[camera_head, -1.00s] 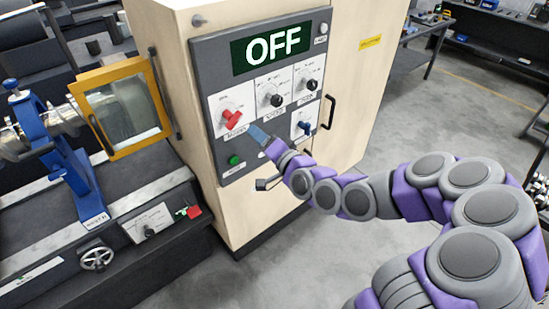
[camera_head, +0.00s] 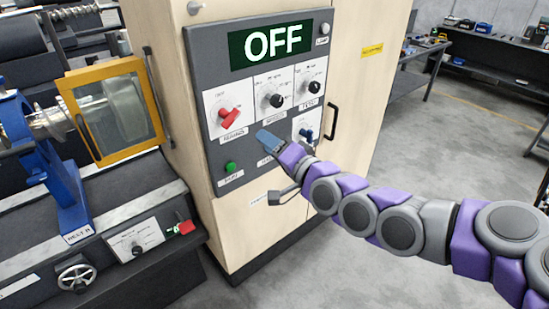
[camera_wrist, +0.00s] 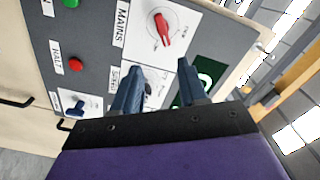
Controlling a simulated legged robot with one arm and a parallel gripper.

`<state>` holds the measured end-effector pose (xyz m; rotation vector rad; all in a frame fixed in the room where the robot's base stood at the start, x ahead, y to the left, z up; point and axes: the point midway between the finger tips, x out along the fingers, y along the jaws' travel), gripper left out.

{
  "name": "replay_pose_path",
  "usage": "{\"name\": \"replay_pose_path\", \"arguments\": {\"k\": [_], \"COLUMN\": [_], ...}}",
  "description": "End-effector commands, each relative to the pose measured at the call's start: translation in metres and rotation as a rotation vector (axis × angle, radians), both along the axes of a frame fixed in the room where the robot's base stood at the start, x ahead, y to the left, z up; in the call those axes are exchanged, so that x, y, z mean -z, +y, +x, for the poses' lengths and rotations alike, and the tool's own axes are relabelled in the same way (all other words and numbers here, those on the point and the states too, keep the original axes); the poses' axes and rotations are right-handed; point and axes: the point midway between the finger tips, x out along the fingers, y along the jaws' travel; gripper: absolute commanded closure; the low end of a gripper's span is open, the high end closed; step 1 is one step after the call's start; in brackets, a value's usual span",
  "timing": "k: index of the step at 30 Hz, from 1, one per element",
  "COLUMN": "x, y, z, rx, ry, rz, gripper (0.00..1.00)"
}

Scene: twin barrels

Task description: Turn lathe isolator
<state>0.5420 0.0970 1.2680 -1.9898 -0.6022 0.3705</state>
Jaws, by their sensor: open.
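The grey control panel (camera_head: 205,80) on the cabinet carries a display (camera_head: 270,45) reading OFF. A red rotary knob (camera_head: 229,117) sits on a white plate at its left; in the wrist view the red knob (camera_wrist: 162,28) is beside a label reading MAINS. Two black knobs, left (camera_head: 276,101) and right (camera_head: 314,87), and a blue switch (camera_head: 306,133) are to its right. No label reading isolator is legible. My gripper (camera_head: 264,138) is open in front of the panel, below and right of the red knob. In the wrist view my gripper (camera_wrist: 160,68) appears empty; its fingers partly hide a black knob.
A green button (camera_head: 231,167) is low on the panel; a red HALT button (camera_wrist: 75,65) shows in the wrist view. A lathe with a yellow-framed guard (camera_head: 115,108) stands left of the cabinet. A black door handle (camera_head: 331,117) is at right.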

Motion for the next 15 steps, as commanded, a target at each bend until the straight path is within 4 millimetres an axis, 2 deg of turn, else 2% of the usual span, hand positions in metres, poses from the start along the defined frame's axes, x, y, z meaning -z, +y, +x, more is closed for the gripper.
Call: {"name": "replay_pose_path", "arguments": {"k": [6,15], "x": [-0.0004,-0.0009], "y": [-0.0072,-0.0077], "z": [-0.0113,-0.0126], "rx": [0.000,-0.002], "ry": [-0.005,-0.003], "rz": [0.000,-0.002], "gripper": [0.57,0.57]}}
